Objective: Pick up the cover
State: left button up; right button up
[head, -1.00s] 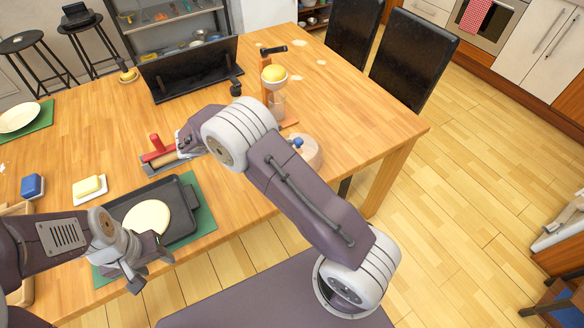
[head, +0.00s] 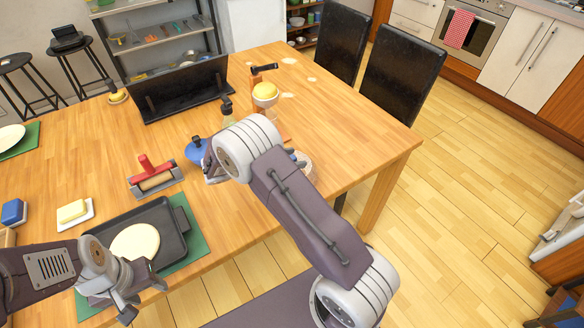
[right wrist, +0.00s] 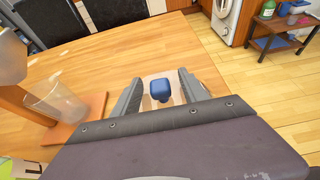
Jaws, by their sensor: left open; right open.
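A round pale thing with a blue knob, which looks like the cover (head: 306,165), stands near the table's right edge in the head view, mostly behind my right arm. In the right wrist view the blue knob (right wrist: 160,89) shows between the two fingers of my right gripper (right wrist: 158,92), with a pale base under it. The fingers are spread and empty; contact cannot be told. In the head view my right fingers are hidden by my arm. My left gripper (head: 137,302) is open and empty beside the dark tray, at lower left.
A clear cup (right wrist: 55,100) on an orange board (right wrist: 85,118) stands left of my right gripper. A blue lid-like thing (head: 195,150), a red-handled roller (head: 153,176), a dark tray (head: 172,225) with a flat round piece and a black rack (head: 185,88) are on the table.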

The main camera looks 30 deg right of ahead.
grip_shut()
